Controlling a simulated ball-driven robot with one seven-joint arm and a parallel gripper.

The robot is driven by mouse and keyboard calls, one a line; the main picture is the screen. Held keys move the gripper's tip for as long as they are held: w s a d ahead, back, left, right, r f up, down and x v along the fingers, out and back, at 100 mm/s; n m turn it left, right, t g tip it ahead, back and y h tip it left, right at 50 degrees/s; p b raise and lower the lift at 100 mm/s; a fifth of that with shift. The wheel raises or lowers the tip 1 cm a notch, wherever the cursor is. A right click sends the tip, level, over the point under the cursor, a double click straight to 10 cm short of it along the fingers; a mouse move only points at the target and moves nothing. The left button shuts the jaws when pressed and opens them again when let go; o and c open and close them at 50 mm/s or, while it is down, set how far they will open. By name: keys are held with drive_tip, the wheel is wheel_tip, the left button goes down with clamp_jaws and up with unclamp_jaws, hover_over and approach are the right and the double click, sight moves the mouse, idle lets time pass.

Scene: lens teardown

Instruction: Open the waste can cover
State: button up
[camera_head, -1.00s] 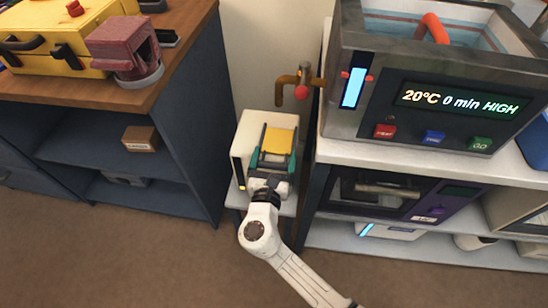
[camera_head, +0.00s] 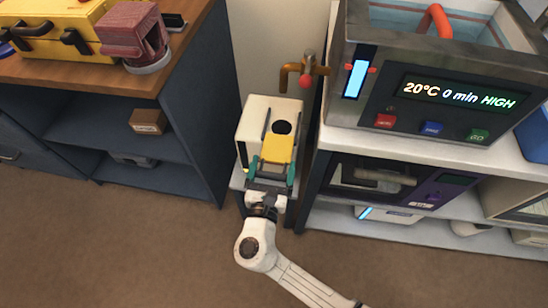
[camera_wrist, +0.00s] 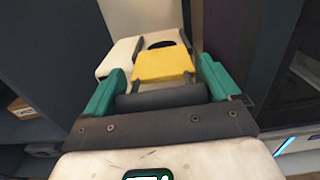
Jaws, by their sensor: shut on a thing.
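The waste can (camera_head: 256,113) is a white box on a low stand between the shelf and the steel-tank bench. Its yellow cover (camera_head: 279,147) lies toward the near side of the top, and a round dark opening (camera_head: 282,127) shows beyond it. My gripper (camera_head: 271,173) is at the near end of the cover, with its teal fingers on either side, shut on the cover. In the wrist view the yellow cover (camera_wrist: 163,65) lies between the fingers, and part of the dark opening (camera_wrist: 162,44) shows behind it. The exact finger contact is hidden.
A brass tap with a red knob (camera_head: 306,80) sticks out behind the can. The dark blue shelf (camera_head: 190,120) stands close on the left, and the bench with the steel tank (camera_head: 350,115) close on the right. Brown floor (camera_head: 130,245) in front is open.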

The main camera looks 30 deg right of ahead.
drive_tip(key=o, duration=1.2)
drive_tip(key=p+v, duration=0.1)
drive_tip(key=v, duration=1)
